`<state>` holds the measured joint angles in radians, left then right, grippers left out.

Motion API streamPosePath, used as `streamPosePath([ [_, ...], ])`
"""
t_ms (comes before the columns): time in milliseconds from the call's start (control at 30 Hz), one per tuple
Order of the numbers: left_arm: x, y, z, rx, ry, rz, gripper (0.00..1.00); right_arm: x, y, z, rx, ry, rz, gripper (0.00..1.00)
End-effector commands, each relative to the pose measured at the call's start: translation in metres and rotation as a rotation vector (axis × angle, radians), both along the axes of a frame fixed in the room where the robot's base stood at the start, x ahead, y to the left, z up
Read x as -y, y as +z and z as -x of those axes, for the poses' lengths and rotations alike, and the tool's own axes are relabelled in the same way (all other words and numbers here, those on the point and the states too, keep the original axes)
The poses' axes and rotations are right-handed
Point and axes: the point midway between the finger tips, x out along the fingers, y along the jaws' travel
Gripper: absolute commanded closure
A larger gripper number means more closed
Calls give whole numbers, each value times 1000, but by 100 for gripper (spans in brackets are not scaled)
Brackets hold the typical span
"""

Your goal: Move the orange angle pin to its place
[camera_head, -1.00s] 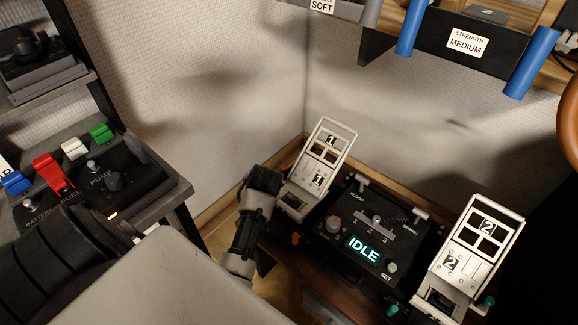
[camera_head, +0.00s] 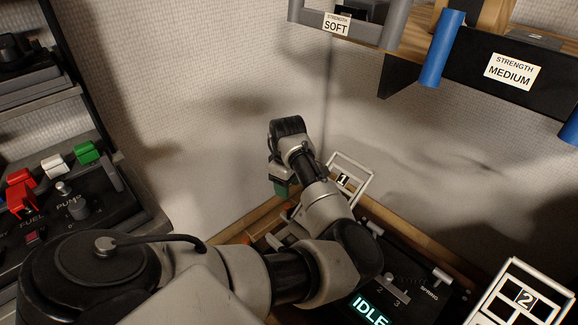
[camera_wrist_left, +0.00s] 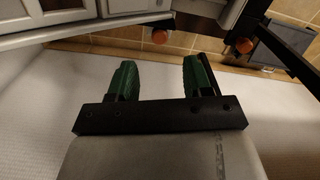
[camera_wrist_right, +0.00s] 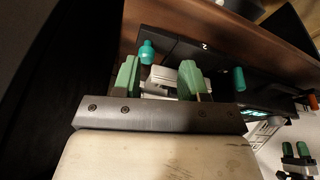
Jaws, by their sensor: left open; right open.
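Two round orange pin ends show in the left wrist view, one orange pin (camera_wrist_left: 160,36) ahead of the fingers and another orange pin (camera_wrist_left: 243,44) to the right. I cannot tell which is the angle pin. My left gripper (camera_wrist_left: 160,72) is open and empty, with the pins beyond its green fingertips. In the head view the left gripper (camera_head: 282,186) hangs beside the white pedal marked 1 (camera_head: 345,180); my arm hides the pedal's lower part and the pins. My right gripper (camera_wrist_right: 160,72) is open; a teal pin (camera_wrist_right: 147,52) and white part lie near its fingers.
The black control box with an IDLE display (camera_head: 370,310) stands between pedal 1 and the white pedal marked 2 (camera_head: 525,298). Another teal pin (camera_wrist_right: 239,80) is right of the right gripper. The switch panel (camera_head: 75,210) is at left, a STRENGTH MEDIUM box (camera_head: 480,75) above.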

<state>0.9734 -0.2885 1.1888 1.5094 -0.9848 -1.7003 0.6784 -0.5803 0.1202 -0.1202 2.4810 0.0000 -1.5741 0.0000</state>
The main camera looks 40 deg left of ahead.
Motion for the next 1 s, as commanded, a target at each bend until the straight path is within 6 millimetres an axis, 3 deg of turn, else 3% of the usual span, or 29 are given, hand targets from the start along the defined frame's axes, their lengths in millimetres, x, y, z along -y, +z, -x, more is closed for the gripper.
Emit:
streamPosePath([
  [100,0,-32,1,-4,-2,1,50,-4,-8,-14,78,7,-16,57],
  [400,-1,-63,1,0,0,-1,50,-19,8,-57,360,30,-75,57],
  [633,-1,-76,0,1,0,-1,50,-25,17,-73,474,38,-99,57],
  [1000,-1,-77,0,1,0,-2,51,-26,19,-76,496,39,-104,57],
])
